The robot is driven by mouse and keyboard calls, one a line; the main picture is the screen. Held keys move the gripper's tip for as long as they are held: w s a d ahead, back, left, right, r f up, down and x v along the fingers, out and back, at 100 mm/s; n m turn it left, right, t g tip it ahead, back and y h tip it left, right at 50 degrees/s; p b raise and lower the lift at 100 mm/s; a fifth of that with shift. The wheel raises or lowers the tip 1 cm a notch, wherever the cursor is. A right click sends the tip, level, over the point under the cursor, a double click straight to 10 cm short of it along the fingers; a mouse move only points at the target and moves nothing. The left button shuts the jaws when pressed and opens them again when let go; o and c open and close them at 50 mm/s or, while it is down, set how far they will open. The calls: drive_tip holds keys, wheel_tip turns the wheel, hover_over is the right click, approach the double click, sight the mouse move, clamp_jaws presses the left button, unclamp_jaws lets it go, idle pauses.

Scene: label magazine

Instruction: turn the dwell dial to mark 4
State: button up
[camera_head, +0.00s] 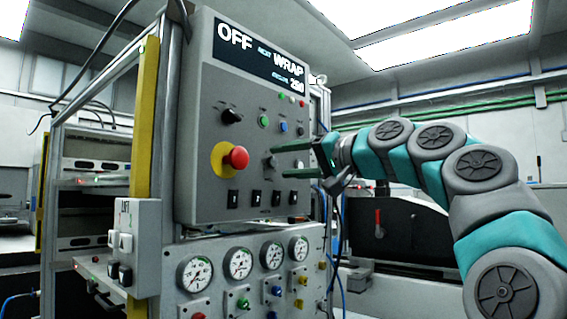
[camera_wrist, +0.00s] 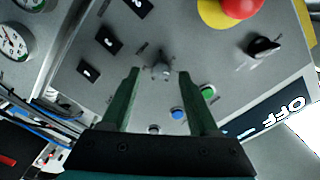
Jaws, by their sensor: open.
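The grey control box (camera_head: 203,172) carries a small grey knob (camera_head: 271,162) and a black pointer knob (camera_head: 231,116). The grey knob (camera_wrist: 161,72) and the black knob (camera_wrist: 263,47) also show in the wrist view. Their labels and scale marks are too small to read, so I cannot tell which knob is the dwell dial or its setting. My gripper (camera_head: 280,160) is open, with its green fingers pointing at the panel. In the wrist view the fingertips (camera_wrist: 159,74) stand on either side of the grey knob, with gaps; whether they reach around it is unclear.
A red mushroom button (camera_head: 235,157) on a yellow ring sits left of the grey knob. Black rocker switches (camera_head: 255,198) lie below, and green (camera_head: 264,121) and blue (camera_head: 284,127) buttons above. The display (camera_head: 259,58) reads OFF and WRAP. Gauges (camera_head: 238,263) fill the lower panel.

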drive_tip(key=v, duration=0.6)
drive_tip(key=shift+s, duration=0.15)
drive_tip(key=shift+d, duration=0.15)
